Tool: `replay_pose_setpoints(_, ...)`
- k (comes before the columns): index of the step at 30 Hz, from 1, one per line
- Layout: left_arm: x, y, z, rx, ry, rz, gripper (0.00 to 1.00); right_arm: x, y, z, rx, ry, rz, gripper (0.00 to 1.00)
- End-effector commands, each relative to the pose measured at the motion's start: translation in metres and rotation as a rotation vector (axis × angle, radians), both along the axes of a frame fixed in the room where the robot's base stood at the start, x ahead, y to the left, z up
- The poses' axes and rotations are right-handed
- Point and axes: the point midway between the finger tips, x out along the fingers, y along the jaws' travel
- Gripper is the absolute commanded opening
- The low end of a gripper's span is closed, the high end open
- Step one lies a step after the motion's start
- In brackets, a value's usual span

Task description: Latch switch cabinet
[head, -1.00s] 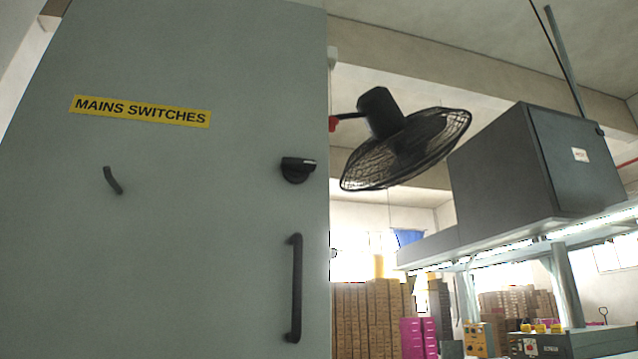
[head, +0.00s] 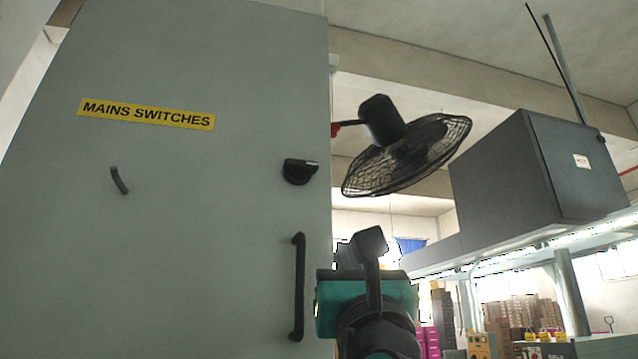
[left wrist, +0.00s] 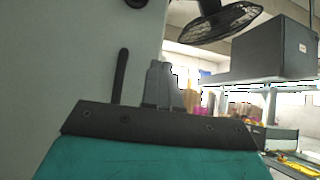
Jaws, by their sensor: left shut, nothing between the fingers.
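The grey switch cabinet (head: 200,220) fills the left of the head view, its door looking closed, with a yellow "MAINS SWITCHES" label (head: 146,113). A black latch knob (head: 299,171) sits near the door's right edge, its grip lying about level. Below it is a black vertical bar handle (head: 298,287), also in the left wrist view (left wrist: 120,76). My left gripper (head: 368,244) is just right of the handle and below the knob, apart from both. Its fingers (left wrist: 161,84) are shut and empty in the left wrist view. My right gripper is not in view.
A small dark hook (head: 119,180) sticks out from the door at left. A black fan (head: 405,155) hangs behind the cabinet's right edge. A grey box (head: 535,170) stands on a raised shelf at right. Stacked boxes are farther back.

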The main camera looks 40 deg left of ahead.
Motion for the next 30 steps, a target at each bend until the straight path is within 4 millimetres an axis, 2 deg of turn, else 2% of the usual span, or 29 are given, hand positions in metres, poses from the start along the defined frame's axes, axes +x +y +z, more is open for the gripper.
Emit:
replay_pose_setpoints(3,-0.018,0.003,0.015,0.024,-0.019,0.076,0.0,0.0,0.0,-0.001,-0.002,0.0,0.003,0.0)
replay_pose_setpoints(6,-0.025,0.004,0.02,0.031,-0.021,0.106,0.0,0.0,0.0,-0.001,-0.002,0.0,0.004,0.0)
replay_pose_setpoints(16,-0.026,0.005,0.021,0.034,-0.02,0.112,0.0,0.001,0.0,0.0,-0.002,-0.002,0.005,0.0)
replay_pose_setpoints(23,-0.017,0.015,0.035,0.033,-0.02,0.115,0.0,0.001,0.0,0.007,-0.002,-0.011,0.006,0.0)
replay_pose_setpoints(30,0.005,0.042,0.071,0.032,-0.019,0.115,0.0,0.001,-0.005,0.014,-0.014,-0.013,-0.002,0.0)
